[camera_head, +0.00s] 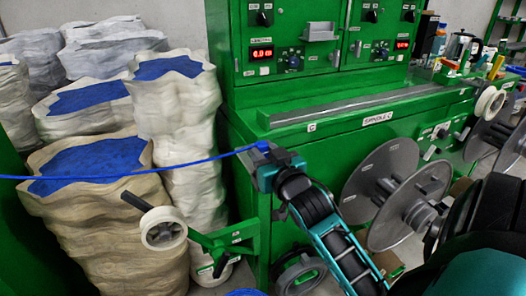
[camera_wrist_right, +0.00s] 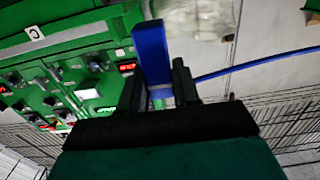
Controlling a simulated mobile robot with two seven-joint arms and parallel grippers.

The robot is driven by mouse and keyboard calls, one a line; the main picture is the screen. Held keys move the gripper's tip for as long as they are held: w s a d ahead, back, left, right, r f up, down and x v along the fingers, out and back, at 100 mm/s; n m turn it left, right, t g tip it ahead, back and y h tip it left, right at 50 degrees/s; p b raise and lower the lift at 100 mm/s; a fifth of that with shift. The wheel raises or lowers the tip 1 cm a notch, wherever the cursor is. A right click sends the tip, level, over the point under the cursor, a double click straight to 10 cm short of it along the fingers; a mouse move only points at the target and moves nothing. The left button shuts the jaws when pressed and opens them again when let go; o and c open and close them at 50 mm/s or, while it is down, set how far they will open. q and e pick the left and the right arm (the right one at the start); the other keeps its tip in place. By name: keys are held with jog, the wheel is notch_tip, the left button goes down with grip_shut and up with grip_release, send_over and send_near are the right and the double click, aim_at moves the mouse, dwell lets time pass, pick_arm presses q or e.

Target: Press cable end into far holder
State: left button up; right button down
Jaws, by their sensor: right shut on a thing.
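The blue cable (camera_head: 120,179) runs taut from the left edge of the head view to my right gripper (camera_head: 264,158). My right gripper is shut on the cable end, which also shows as an upright blue block between the fingers (camera_wrist_right: 158,88) in the right wrist view (camera_wrist_right: 151,52). The gripper is in front of the green machine's left corner, a little below the ledge with the metal rail (camera_head: 365,102). In the wrist view the cable leads off to the right. I cannot make out which part is the far holder. My left gripper is not in view.
Tall sacks with blue contents (camera_head: 95,160) stand at the left. A white roller (camera_head: 163,229) on a green bracket is below the cable. Large grey reel discs (camera_head: 380,180) stand right of my arm. Bottles and tools crowd the machine top at the back right.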

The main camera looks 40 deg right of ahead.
jog(key=shift+p, duration=0.6)
dwell(0.8)
jog(key=shift+f+b, duration=0.35)
jog(key=shift+f, duration=0.3)
dwell(0.5)
jog(key=shift+f+b, duration=0.85)
jog(key=shift+f, duration=0.6)
dwell(0.5)
jog(key=c, duration=0.7)
grip_release()
jog(key=shift+c, duration=0.2)
jog(key=shift+s, duration=0.2)
jog(key=p+v, duration=0.2)
jog(key=v, duration=0.5)
jog(key=shift+s, duration=0.35)
jog(key=shift+a+r, duration=0.1)
dwell(0.3)
